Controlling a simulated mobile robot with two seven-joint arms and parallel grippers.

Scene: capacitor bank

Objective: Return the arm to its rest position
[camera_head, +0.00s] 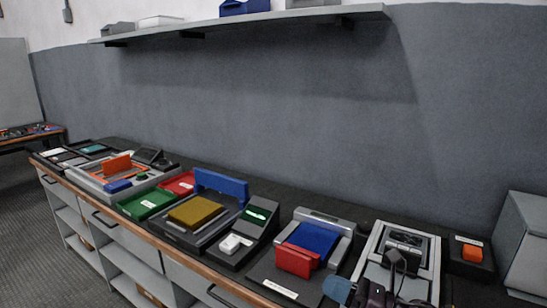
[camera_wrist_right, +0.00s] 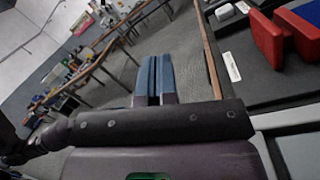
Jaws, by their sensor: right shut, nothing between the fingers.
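My right gripper (camera_head: 338,289) shows at the bottom of the head view, at the bench's front edge by the grey device on the right. In the right wrist view its two blue fingers (camera_wrist_right: 155,76) lie side by side, shut with nothing between them. They point out over the floor and touch nothing that I can see. Part of my dark right wrist shows beside the fingers in the head view. My left gripper is not in view.
The bench carries a device with a red block (camera_head: 298,259) and blue pad (camera_head: 313,238), a yellow block (camera_head: 195,211), a green tray (camera_head: 146,203) and a grey device (camera_head: 427,286). A shelf (camera_head: 250,22) runs above. Open floor (camera_head: 50,265) lies in front.

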